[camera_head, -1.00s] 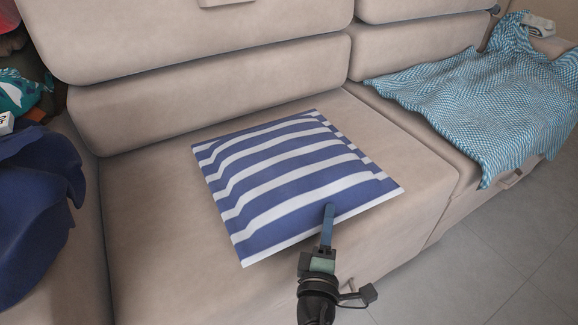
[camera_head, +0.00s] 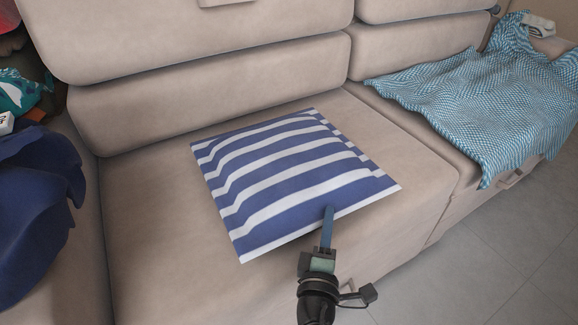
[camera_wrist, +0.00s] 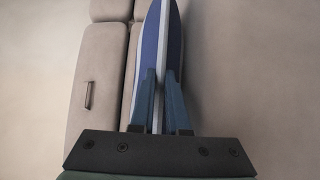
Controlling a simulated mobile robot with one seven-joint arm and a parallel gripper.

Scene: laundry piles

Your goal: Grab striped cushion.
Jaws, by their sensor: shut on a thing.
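The blue and white striped cushion (camera_head: 285,172) lies on the seat of the beige sofa (camera_head: 150,235) in the head view. My gripper (camera_head: 328,212) is at the cushion's front edge. In the wrist view, the two blue fingers of my gripper (camera_wrist: 160,90) close on the cushion's edge (camera_wrist: 161,40) from both sides. The cushion shows edge-on there, narrow, with a white seam between the fingers. In the head view only one finger shows on top; the other is hidden under the cushion.
A light-blue patterned blanket (camera_head: 480,105) drapes over the right seat and its front. A dark blue cloth (camera_head: 38,215) lies over the left armrest, with other items behind it. Grey tiled floor (camera_head: 480,270) is clear at the lower right.

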